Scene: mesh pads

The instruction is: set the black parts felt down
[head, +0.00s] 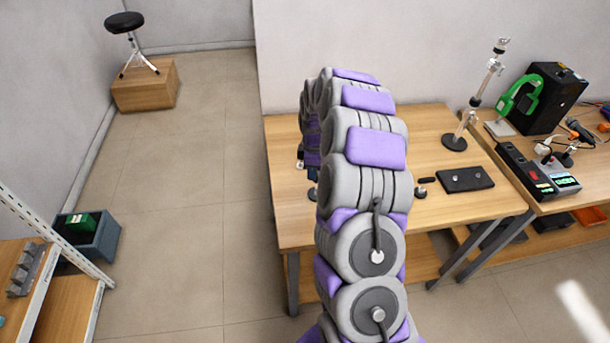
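A flat black pad (467,180), which looks like the black parts felt, lies on the wooden table to the right of my arm. A small light piece sits on it. My arm rises from the bottom of the head view, bends over and comes down behind itself above the table's left part. A few small dark parts at the arm's left edge look like part of my gripper (312,174). Its fingertips are hidden behind my arm, so I cannot tell whether it is open or holds anything.
The table (287,222) has bare wood at its left front and behind the pad. A jointed stand (455,142) stands behind the pad. A stool on a crate (146,87) stands far left.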

